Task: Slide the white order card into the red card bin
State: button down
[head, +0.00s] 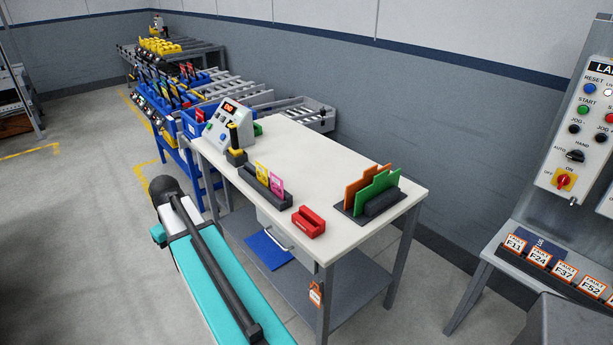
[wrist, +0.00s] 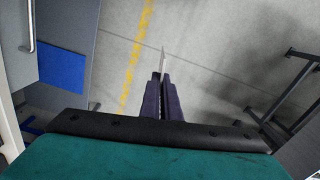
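The red card bin (head: 308,222) sits on the white tabletop near its front edge, with a slot along its top. My gripper (wrist: 163,78) shows in the wrist view, pointing at the floor beside the table, with its dark fingers close together. A thin white card (wrist: 163,58), seen almost edge-on, sticks out between the fingertips. Its face cannot be read. In the head view my gripper and the card are not visible; my teal arm fills the lower left, in front of the table. The card is apart from the bin.
A drawer handle (wrist: 30,28) and blue sheet (wrist: 62,68) are left in the wrist view.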

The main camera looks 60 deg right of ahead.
jog(key=s+d+r+p, duration=0.1)
jog(key=s+d+r, duration=0.3)
jog(key=d, duration=0.8)
jog(key=s+d+r+m+p, duration=0.1)
jog(key=s+d+r+p, duration=0.1)
jog(key=s+d+r, duration=0.3)
jog(key=s+d+r+m+p, duration=0.1)
jog(key=s+d+r, duration=0.4)
jog(key=s+d, duration=0.6)
jog(key=d+p, duration=0.1)
jog(key=d, duration=0.7)
jog(key=shift+f, duration=0.1)
jog(key=shift+f+b, duration=1.55)
jog(key=shift+f, duration=0.65)
jog(key=shift+p, duration=0.4)
jog(key=shift+f+b, duration=0.65)
jog(key=shift+f, duration=1.35)
